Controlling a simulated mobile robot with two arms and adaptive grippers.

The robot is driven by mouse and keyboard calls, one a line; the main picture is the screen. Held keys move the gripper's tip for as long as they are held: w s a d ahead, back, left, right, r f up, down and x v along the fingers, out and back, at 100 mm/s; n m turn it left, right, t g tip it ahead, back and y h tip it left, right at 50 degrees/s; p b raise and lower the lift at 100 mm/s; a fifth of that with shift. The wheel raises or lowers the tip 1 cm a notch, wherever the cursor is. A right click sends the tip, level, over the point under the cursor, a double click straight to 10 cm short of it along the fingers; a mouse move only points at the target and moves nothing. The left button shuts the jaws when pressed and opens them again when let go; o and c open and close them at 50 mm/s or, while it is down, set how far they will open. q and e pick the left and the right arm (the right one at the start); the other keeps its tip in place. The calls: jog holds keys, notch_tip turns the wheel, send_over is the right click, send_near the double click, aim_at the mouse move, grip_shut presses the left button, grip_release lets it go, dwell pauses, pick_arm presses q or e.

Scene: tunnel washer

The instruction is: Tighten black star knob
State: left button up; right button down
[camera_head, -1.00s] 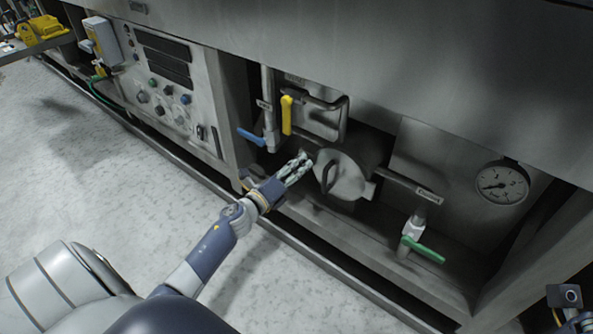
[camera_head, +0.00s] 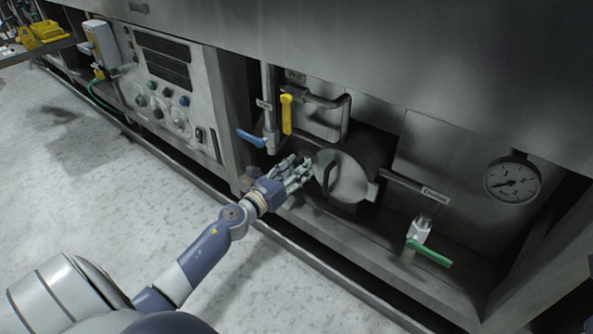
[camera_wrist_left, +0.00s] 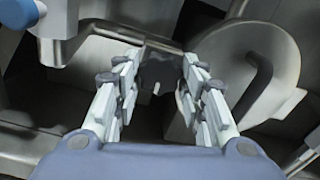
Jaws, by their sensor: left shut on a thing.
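The black star knob (camera_wrist_left: 158,70) shows in the left wrist view as a dark shape between my left fingers, left of a round grey filter cover. My left gripper (camera_wrist_left: 158,92) is shut on the knob, with one finger on each side. In the head view my left gripper (camera_head: 300,170) reaches to the left edge of the round cover (camera_head: 343,177), and its fingers mostly hide the knob there. My right gripper is not in view.
Near my left gripper are a blue lever (camera_head: 250,138) and a yellow lever (camera_head: 287,114) on pipes. A green-handled valve (camera_head: 428,250) and a pressure gauge (camera_head: 512,181) are to the right. A control panel (camera_head: 170,90) is at left. The floor in front is clear.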

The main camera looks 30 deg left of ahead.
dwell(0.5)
pick_arm(q)
jog(key=o, duration=1.1)
jog(key=shift+c, duration=0.2)
jog(key=s+a, duration=0.1)
jog(key=s, duration=1.1)
jog(key=shift+d, duration=0.1)
